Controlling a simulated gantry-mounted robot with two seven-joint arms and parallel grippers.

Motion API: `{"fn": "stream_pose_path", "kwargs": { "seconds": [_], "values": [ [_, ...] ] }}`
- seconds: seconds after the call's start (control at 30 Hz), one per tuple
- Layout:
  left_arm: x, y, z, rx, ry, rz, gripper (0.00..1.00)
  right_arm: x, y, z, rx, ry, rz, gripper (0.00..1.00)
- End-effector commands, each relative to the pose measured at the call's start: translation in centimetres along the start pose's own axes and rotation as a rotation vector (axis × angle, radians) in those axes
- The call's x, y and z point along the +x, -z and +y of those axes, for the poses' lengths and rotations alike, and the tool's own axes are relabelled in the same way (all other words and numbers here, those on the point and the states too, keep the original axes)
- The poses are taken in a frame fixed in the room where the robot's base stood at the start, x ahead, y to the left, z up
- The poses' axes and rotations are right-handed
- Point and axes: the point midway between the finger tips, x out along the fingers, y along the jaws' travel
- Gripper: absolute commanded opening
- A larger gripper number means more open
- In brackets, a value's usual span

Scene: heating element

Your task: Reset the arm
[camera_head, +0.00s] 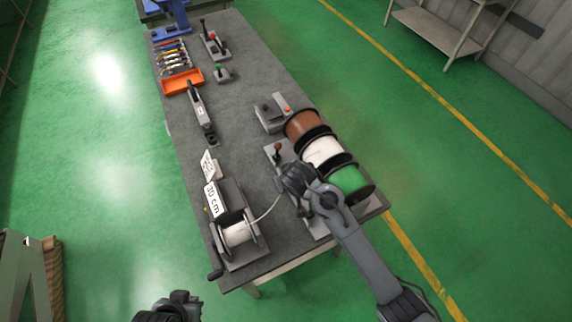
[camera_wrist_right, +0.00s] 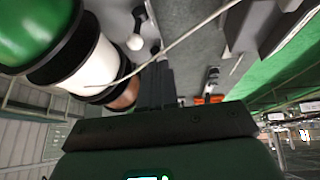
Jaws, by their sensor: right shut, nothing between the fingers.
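My right arm reaches in from the lower right of the head view. Its gripper (camera_head: 296,180) is over the front right of the workbench, beside the wire spools. In the right wrist view its fingers (camera_wrist_right: 155,85) are together with nothing between them. A thin white wire (camera_wrist_right: 190,35) passes close to the fingers in that view; I cannot tell if it touches them. Part of my left arm (camera_head: 170,306) shows at the bottom edge of the head view, off the bench; its finger state cannot be made out.
Brown (camera_head: 303,125), white (camera_head: 322,152) and green (camera_head: 348,181) spools stand along the right edge of the bench (camera_head: 245,110). A winder (camera_head: 236,232) with white wire and a "30 cm" sign (camera_head: 212,198) stand front left. An orange tray (camera_head: 183,82) lies farther back. The bench middle is clear.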

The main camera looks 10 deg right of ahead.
Motion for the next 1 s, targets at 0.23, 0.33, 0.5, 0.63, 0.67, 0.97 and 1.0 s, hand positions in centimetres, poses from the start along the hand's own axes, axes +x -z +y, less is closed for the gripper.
{"fn": "stream_pose_path", "kwargs": {
  "seconds": [0.23,0.33,0.5,0.63,0.67,0.97,1.0],
  "values": [
    [-0.6,0.2,-0.2,0.007,0.006,-0.001,0.0,-0.2,-2.0,-0.4,0.004,0.009,-0.037,0.0],
    [-1.5,0.5,-0.3,0.01,0.009,-0.001,0.0,0.7,-5.4,-1.0,0.01,0.023,-0.098,0.0],
    [-4.2,1.4,-0.5,0.012,0.011,0.0,0.0,0.1,-14.6,-2.1,0.068,0.064,-0.23,0.0],
    [-6.6,2.1,-0.5,0.012,0.011,0.001,0.0,-3.6,-20.9,-2.0,0.153,0.081,-0.295,0.0],
    [-7.1,2.3,-0.6,0.012,0.011,0.001,0.0,-4.7,-22.1,-1.8,0.17,0.082,-0.307,0.0],
    [-11.2,3.6,-0.5,0.006,0.006,0.003,0.0,-19.3,-28.4,3.6,0.254,0.026,-0.323,0.0],
    [-11.3,3.7,-0.5,0.005,0.005,0.003,0.0,-20.8,-28.1,4.5,0.251,0.015,-0.306,0.0]
  ]
}}
